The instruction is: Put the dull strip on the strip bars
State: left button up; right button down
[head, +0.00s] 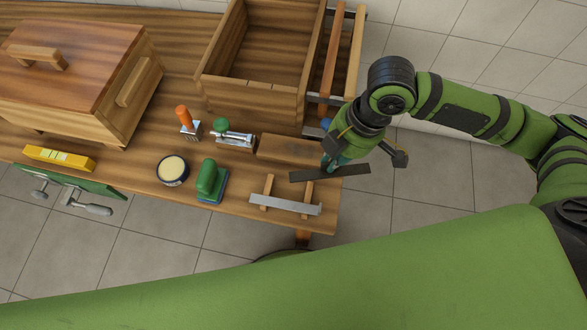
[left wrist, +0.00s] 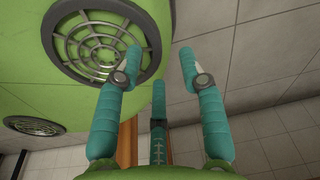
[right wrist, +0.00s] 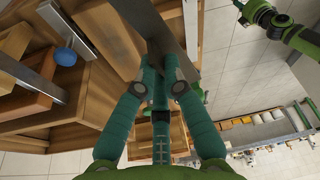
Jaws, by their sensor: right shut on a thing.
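My right gripper (head: 331,168) is shut on a dark grey flat strip (head: 352,171), held roughly level near the table's right edge. In the right wrist view the fingers (right wrist: 160,68) pinch the dark strip (right wrist: 176,22). The strip bars, two short wooden bars (head: 267,187) and (head: 308,190), lie on the table to the left of and below the held strip in the head view. A lighter, shiny metal strip (head: 285,206) lies across their near ends. My left gripper (left wrist: 160,58) is open and empty in the left wrist view, outside the head view.
A wooden block (head: 285,148) lies just behind the bars. An open wooden box (head: 265,90) stands farther back. A green-handled tool (head: 210,180) and a round tin (head: 172,170) stand left of the bars. A lidded wooden box (head: 75,70) is at far left.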

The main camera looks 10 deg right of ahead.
aim_at(313, 175)
jog(key=shift+s+a+n, duration=0.4)
jog(key=shift+s+a, duration=0.5)
jog(key=shift+a, duration=0.1)
pick_arm(q)
jog(key=s+g, duration=0.1)
jog(key=s, duration=0.4)
pick_arm(e)
jog(key=shift+w+a+f, duration=0.35)
jog(key=shift+a+f, duration=0.2)
jog(key=shift+a, duration=0.1)
jog(key=w+a+f, duration=0.2)
jog(key=f, duration=0.1)
jog(key=w+a+f+b, duration=0.1)
jog(key=a+f, duration=0.2)
jog(key=w+a+f, duration=0.2)
jog(key=f, duration=0.1)
jog(key=shift+w+a+f, duration=0.3)
jog(key=shift+f, duration=0.05)
pick_arm(q)
jog(key=shift+t, duration=0.7)
jog(key=w, duration=0.5)
jog(key=shift+w+a+f, duration=0.2)
jog(key=shift+w+f, duration=0.15)
jog(key=shift+w, duration=0.05)
